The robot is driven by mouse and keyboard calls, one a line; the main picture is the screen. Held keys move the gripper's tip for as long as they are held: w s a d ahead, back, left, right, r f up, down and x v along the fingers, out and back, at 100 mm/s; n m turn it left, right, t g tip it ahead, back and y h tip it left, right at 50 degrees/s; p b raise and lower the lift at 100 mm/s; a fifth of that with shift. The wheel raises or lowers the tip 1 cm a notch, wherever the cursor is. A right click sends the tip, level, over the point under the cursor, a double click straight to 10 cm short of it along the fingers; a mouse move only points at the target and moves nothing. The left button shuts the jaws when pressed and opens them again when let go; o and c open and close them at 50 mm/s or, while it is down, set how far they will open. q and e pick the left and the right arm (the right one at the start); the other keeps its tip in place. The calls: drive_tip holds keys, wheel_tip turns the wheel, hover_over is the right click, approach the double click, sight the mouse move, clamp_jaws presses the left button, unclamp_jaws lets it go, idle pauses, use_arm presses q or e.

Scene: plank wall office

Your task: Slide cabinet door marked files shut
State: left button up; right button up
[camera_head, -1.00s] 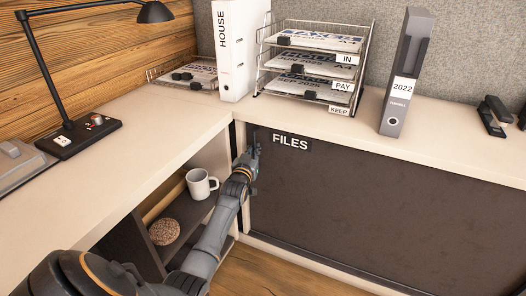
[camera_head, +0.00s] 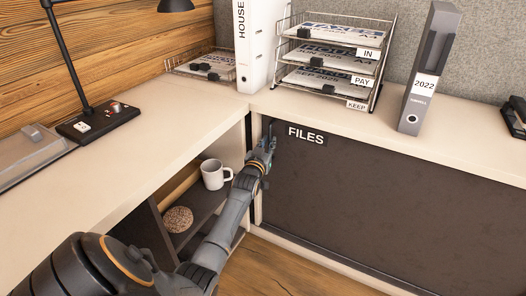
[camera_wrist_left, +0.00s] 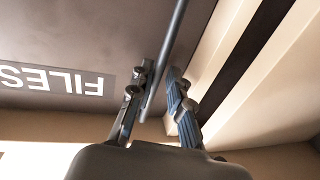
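The dark cabinet door (camera_head: 370,200) marked FILES spans the front of the right-hand counter. Its white-lettered label (camera_head: 306,134) is near its upper left; in the left wrist view the label (camera_wrist_left: 52,83) appears upside down. My left gripper (camera_head: 266,146) is at the door's upper left edge, left of the label. In the left wrist view the fingers of my left gripper (camera_wrist_left: 156,88) are apart, with a thin grey upright handle bar (camera_wrist_left: 168,58) between them. The bar is close to one finger; I cannot tell if it touches. My right gripper is not in view.
An open shelf with a white mug (camera_head: 213,174) and a round woven item (camera_head: 178,219) lies left of my forearm. On the counter stand a HOUSE binder (camera_head: 257,45), a paper tray rack (camera_head: 330,60), a 2022 binder (camera_head: 423,80) and a lamp (camera_head: 70,70).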

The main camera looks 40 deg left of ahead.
use_arm(q)
drive_tip(key=v, duration=1.1)
drive_tip(key=shift+s, duration=0.25)
drive_tip(key=shift+d, duration=0.1)
